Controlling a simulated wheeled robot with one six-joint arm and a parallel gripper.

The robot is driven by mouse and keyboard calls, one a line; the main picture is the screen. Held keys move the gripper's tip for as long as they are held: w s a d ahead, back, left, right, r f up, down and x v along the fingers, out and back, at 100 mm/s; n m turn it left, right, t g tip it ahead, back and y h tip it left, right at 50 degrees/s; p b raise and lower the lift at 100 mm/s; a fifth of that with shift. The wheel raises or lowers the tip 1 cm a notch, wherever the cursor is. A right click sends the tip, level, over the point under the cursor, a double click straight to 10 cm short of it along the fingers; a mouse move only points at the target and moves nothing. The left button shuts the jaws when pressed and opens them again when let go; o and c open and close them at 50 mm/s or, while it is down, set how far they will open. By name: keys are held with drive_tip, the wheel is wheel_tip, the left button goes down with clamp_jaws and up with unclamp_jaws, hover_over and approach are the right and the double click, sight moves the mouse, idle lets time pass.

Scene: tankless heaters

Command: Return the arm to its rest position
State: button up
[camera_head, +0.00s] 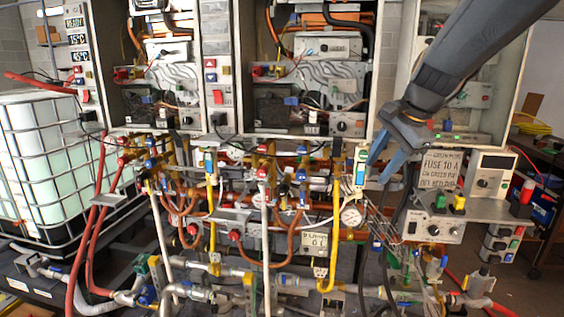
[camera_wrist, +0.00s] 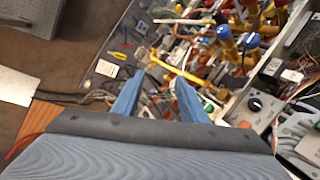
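My arm (camera_head: 465,45) reaches in from the upper right in the head view. My gripper (camera_head: 380,168) hangs from its end, with its blue fingers pointing down and to the left. It is in front of the right-hand heater cabinet, close to the pipework. In the wrist view, the two blue fingers of my gripper (camera_wrist: 157,78) stand apart with a clear gap between them. Nothing is held between them. From the head view I cannot tell whether the fingers touch anything behind them.
Open heater cabinets (camera_head: 311,70) stand across the back. Dense pipes, valves and a gauge (camera_head: 351,215) lie below them. A fuse label (camera_head: 440,168) and a switch box (camera_head: 434,226) are right of my gripper. A white caged tank (camera_head: 45,160) stands left. Bare floor (camera_wrist: 85,55) shows in the wrist view.

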drive_tip(key=s+a+f+n+g+h+b, duration=0.1)
drive_tip(key=s+a+f+n+g, duration=0.1)
drive_tip(key=s+f+n, duration=0.5)
drive_tip(key=s+a+f+n+g+h+b, duration=0.1)
drive_tip(key=s+f+n, duration=0.6)
drive_tip(key=s+f, duration=0.7)
wheel_tip(320, 180, down, 4)
drive_tip(key=shift+s+a+f+g+b, duration=0.1)
drive_tip(key=shift+s+a+g+b, duration=0.25)
drive_tip(key=shift+a, duration=0.4)
drive_tip(key=shift+w, duration=0.15)
